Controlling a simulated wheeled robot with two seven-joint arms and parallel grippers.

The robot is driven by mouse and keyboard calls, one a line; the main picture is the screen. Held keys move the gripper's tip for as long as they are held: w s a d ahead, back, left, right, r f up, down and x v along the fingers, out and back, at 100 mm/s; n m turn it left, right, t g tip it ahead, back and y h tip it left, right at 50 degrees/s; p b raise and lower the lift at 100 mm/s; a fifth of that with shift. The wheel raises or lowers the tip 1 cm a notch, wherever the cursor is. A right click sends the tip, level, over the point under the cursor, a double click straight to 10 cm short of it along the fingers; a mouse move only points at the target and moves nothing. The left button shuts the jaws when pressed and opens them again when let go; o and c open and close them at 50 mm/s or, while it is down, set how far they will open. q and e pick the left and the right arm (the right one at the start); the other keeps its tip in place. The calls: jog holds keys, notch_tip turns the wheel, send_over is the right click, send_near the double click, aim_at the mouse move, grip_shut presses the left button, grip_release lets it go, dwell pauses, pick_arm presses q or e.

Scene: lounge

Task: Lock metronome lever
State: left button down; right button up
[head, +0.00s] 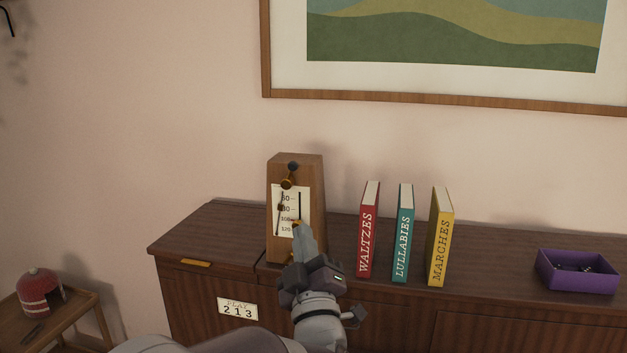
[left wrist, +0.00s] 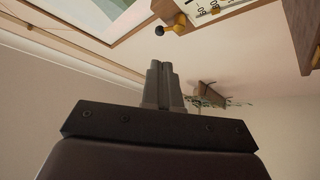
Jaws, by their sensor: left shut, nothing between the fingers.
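The wooden metronome (head: 314,185) stands upright on the cabinet's left part, with a white scale on its front. Near its top is a brass pivot (head: 286,184) with a dark-balled lever (head: 293,167) pointing up, slightly right. A thin pendulum rod leans left over the scale. A small brass piece sits low on the scale, by my fingertips. My left gripper (head: 301,232) is shut and empty before the metronome's lower front, below the lever; contact cannot be told. In the left wrist view, the closed fingers (left wrist: 163,72) are apart from the dark lever ball (left wrist: 159,30). My right gripper is not visible.
Red (head: 368,230), teal (head: 403,232) and yellow (head: 440,237) books stand right of the metronome on the dark cabinet (head: 500,260). A purple tray (head: 578,283) lies further right. A framed picture (head: 440,98) hangs above. A small side table with a red domed object (head: 40,293) is lower left.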

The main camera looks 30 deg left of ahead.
pick_arm(q)
jog(key=s, duration=0.1)
jog(key=p, duration=0.4)
send_near(295, 169)
jog(key=p+x, duration=0.3)
jog(key=x, duration=0.3)
jog(key=shift+r+p, duration=0.2)
jog(key=shift+p, duration=0.1)
jog(key=shift+w+a, duration=0.2)
jog(key=shift+a, duration=0.25)
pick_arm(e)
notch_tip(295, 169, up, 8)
pick_arm(q)
jog(key=shift+w+d, duration=0.1)
jog(key=shift+d, duration=0.05)
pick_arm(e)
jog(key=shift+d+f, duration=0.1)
